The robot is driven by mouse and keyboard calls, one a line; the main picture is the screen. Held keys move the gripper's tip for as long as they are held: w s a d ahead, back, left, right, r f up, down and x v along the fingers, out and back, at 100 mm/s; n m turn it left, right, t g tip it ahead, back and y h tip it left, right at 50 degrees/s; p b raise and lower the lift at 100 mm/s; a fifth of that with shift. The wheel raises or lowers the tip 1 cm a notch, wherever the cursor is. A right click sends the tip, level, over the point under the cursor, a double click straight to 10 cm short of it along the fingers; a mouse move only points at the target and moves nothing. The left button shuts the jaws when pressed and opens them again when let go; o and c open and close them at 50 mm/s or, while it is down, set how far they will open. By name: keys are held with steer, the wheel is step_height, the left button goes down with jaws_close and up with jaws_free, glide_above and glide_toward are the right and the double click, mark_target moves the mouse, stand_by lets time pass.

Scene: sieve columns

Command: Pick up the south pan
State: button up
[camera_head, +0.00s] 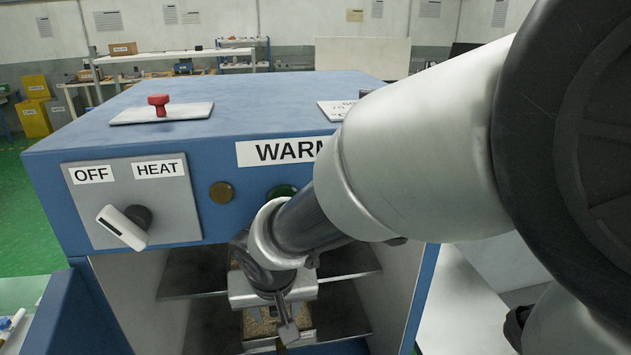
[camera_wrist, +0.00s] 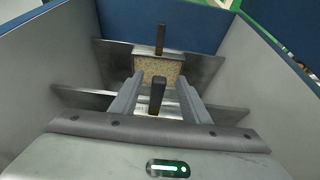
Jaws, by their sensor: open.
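My gripper (camera_wrist: 157,98) is open in the wrist view, its two fingers on either side of an upright dark handle (camera_wrist: 157,92). I cannot tell whether they touch it. Beyond it, a pan (camera_wrist: 160,71) of tan grains with its own dark handle (camera_wrist: 160,40) sits on a shelf. In the head view my gripper (camera_head: 284,322) is at the open front of the blue cabinet. A pan of tan grains (camera_head: 258,328) shows on the lower shelf, partly hidden behind the gripper. No readable mark shows which pan is south.
The blue cabinet (camera_head: 120,125) has grey side walls (camera_wrist: 255,75) close on both sides of the gripper and metal shelves (camera_head: 185,283) inside. Its front has an OFF/HEAT knob (camera_head: 126,226). A red-knobbed plate (camera_head: 160,112) lies on top. My arm hides the right side.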

steer(key=shift+x, duration=1.15)
jaws_close()
steer(key=shift+r, duration=0.1)
steer(key=shift+w+r, duration=0.1)
